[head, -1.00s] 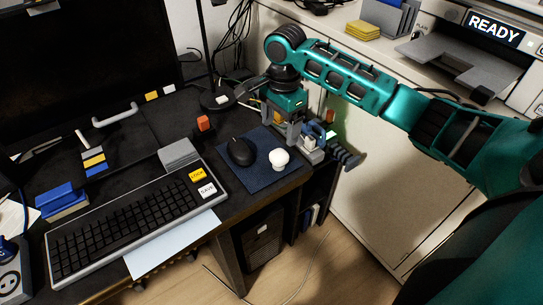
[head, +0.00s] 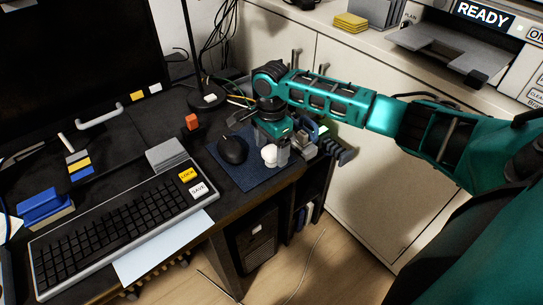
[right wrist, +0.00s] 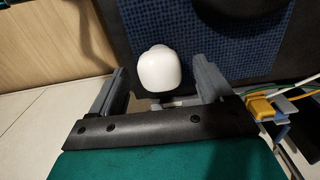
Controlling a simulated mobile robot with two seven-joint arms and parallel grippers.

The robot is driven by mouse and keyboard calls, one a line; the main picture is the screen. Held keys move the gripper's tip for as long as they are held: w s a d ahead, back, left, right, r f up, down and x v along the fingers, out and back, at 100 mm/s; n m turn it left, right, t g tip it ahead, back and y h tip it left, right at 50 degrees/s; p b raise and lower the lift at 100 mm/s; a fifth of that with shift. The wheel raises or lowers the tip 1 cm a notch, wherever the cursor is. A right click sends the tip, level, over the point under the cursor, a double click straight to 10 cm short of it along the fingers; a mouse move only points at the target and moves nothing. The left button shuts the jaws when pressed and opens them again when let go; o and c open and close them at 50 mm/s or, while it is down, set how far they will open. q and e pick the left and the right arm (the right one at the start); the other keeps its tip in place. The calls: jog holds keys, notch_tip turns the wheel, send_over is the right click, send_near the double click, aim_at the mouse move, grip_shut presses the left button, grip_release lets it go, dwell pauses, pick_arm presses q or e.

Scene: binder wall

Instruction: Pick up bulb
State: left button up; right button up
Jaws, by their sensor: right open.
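The white bulb (head: 268,155) lies on the dark blue mouse pad (head: 238,178), near the desk's right edge. My right gripper (head: 276,152) is open and points down right at the bulb, partly covering it in the head view. In the right wrist view the bulb (right wrist: 158,70) shows between the two grey fingers (right wrist: 160,82), slightly beyond them, with a gap on each side. Whether a finger touches it cannot be told. My left gripper is not in view.
A black mouse (head: 233,150) lies just left of the bulb. A keyboard (head: 120,220) is further left and an orange block (head: 191,122) stands behind. Grey and blue items (head: 318,137) and cables crowd the desk's right end. A white cabinet (head: 375,165) stands to the right.

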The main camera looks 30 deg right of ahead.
jog(key=shift+f, duration=0.95)
jog(key=c, duration=1.1)
